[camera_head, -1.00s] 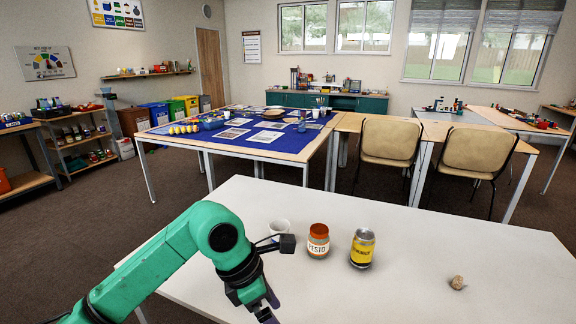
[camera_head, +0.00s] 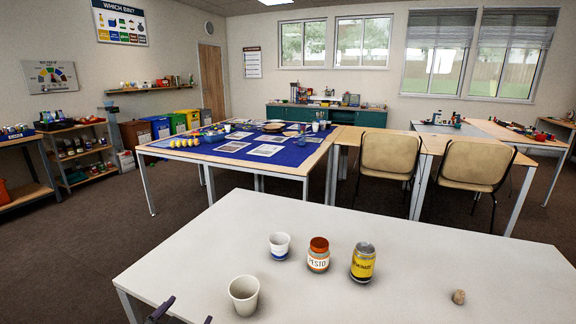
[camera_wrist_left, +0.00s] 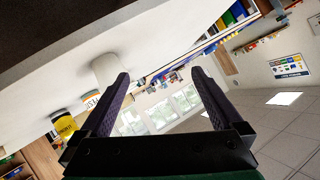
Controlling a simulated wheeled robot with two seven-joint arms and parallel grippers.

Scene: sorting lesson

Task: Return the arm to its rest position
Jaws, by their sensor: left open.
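My left gripper (camera_head: 183,315) shows only as fingertips at the bottom edge of the head view, near the white table's front edge. In the left wrist view its two dark fingers (camera_wrist_left: 160,88) stand apart with nothing between them. A plain white cup (camera_head: 244,295) stands upright just right of and beyond the fingertips, apart from them. It also shows in the left wrist view (camera_wrist_left: 106,67), beside one finger. The rest of my left arm is out of the head view. My right gripper is not in view.
A small brown lump (camera_head: 458,297) lies at the right. A blue-covered table (camera_head: 232,148) stands beyond.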

